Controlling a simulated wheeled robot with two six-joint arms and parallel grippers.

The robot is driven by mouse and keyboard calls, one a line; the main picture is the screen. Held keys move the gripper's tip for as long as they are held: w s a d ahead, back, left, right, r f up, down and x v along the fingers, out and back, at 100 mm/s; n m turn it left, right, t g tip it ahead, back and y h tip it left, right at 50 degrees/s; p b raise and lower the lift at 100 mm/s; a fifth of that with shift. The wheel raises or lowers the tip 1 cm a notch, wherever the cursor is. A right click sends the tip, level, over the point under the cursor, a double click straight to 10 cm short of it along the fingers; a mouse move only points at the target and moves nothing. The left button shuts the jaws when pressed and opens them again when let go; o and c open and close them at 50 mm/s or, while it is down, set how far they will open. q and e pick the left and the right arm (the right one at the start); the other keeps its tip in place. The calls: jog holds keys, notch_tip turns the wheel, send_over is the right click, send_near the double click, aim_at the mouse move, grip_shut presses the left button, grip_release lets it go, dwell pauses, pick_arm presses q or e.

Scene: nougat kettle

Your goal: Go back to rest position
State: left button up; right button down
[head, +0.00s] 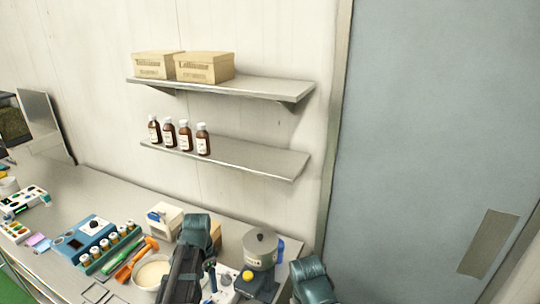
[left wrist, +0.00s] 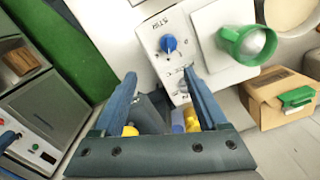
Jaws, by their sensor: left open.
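My left gripper (left wrist: 160,82) shows in the left wrist view with its two blue fingers spread apart and nothing held between them. Its fingertips are near a white panel with a blue knob (left wrist: 168,44); I cannot tell if they touch it. In the head view my left arm reaches over the front of the counter, beside a grey lidded kettle (head: 262,247) with a blue handle. The kettle stands upright on a dark base with a yellow knob (head: 247,276). A teal part of my right arm shows at the bottom, but its gripper is not in view.
Wall shelves hold brown bottles (head: 185,137) and cardboard boxes (head: 204,67). A grey door (head: 430,130) is at right.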

pick_arm(q)
jog(key=s+d+f+n+b, duration=0.2)
jog(key=s+d+f+b, duration=0.4)
jog(key=d, duration=0.3)
jog(key=s+d+f+n+y+b, duration=0.1)
jog(key=s+d+f+n+b, duration=0.1)
jog(key=s+d+f+b, duration=0.4)
jog(key=d+f, duration=0.1)
jog(key=d, duration=0.3)
jog(key=shift+s+f, duration=0.15)
jog(key=shift+s, duration=0.05)
